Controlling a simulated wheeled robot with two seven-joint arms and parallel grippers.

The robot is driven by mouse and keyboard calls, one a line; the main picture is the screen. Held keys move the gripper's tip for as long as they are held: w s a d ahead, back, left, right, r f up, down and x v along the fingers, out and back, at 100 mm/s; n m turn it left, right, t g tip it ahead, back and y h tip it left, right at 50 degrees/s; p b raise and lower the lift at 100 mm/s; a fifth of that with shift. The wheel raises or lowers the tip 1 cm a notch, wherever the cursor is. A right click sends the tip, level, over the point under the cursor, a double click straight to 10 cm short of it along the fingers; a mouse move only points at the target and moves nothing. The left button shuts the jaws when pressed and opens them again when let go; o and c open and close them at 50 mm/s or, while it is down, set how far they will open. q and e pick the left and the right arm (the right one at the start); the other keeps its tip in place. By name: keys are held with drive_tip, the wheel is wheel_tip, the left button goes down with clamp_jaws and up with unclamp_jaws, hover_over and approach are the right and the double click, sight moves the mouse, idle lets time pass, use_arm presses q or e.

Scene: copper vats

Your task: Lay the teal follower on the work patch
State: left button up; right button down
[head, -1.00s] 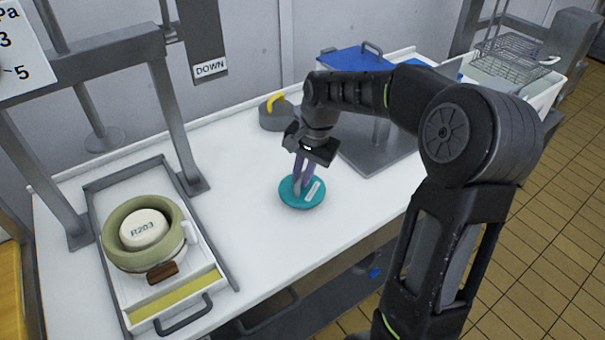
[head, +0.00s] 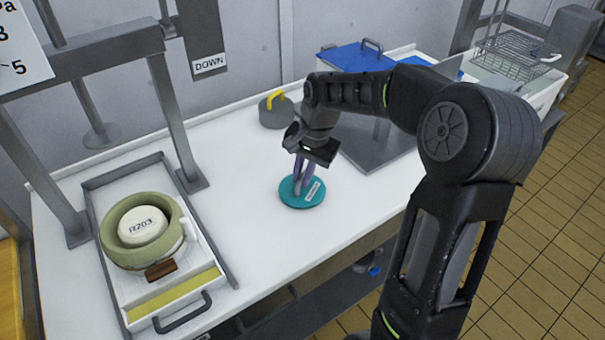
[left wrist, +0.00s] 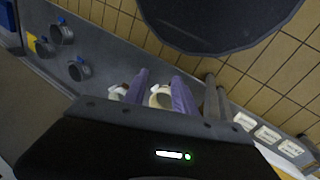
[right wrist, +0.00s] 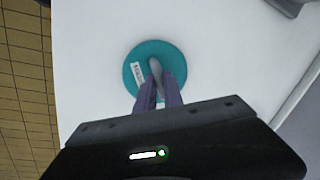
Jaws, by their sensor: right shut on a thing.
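The teal follower (head: 302,193) is a round disc with a grey handle and a white label. It appears flat on or just above the white worktop (head: 245,155); I cannot tell if it touches. My right gripper (head: 303,184) points down and is shut on the handle. In the right wrist view the follower (right wrist: 156,60) sits just past the right gripper's purple fingertips (right wrist: 158,85). No marked work patch shows apart from the bare white worktop. My left gripper (left wrist: 160,82) shows only in the left wrist view, its fingers apart and nothing clearly between them.
A tray (head: 165,308) at left holds a green ring-shaped mould (head: 115,228) with a white R203 piece (head: 142,226), under a grey press frame (head: 175,110). A grey weight with a yellow handle (head: 276,108) stands behind the follower. A blue lid (head: 352,60) is further back.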

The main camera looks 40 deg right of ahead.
drive_tip(key=shift+f, duration=0.25)
drive_tip(key=c, duration=1.4)
unclamp_jaws()
drive_tip(key=shift+r, duration=0.15)
drive_tip(key=shift+r+p, duration=2.65)
drive_tip(key=shift+r, duration=0.8)
